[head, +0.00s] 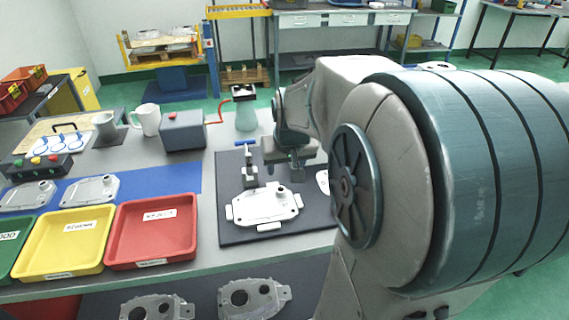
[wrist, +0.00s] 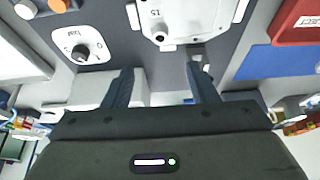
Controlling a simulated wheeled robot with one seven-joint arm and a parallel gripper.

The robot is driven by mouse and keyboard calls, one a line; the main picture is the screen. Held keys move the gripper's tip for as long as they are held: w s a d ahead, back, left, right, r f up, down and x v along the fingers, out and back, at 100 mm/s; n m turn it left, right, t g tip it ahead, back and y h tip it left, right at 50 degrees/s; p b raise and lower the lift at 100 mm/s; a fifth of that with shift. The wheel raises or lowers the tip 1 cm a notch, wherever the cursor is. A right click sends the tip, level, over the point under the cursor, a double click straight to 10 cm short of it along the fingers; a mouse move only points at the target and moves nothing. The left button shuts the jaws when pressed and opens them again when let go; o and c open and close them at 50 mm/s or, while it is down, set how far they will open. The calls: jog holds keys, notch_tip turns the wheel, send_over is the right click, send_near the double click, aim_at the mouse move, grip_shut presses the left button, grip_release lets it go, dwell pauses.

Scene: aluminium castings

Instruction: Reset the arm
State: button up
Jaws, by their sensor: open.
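My gripper (head: 292,168) hangs over the back part of the dark mat (head: 232,228), behind a pale casting (head: 265,205). In the wrist view the two fingers of my gripper (wrist: 160,76) stand apart with nothing between them. The casting also shows at the top of the wrist view (wrist: 185,15), beyond the fingertips. My large arm links cover the right side of the head view.
A blue-handled clamp (head: 250,168) stands just left of my gripper. A red tray (head: 153,230) and a yellow tray (head: 62,240) sit at the left front. A grey box (head: 183,131), a white mug (head: 147,119) and a green-grey flask (head: 245,115) stand behind. A white dial plate (wrist: 80,44) lies on the mat.

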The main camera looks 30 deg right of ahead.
dwell(0.4)
jog(key=s+a+f+n+g+y, duration=0.1)
jog(key=s+a+n, duration=0.2)
jog(key=s+a, duration=0.9)
jog(key=shift+s+a+g, duration=0.3)
jog(key=shift+s, duration=0.45)
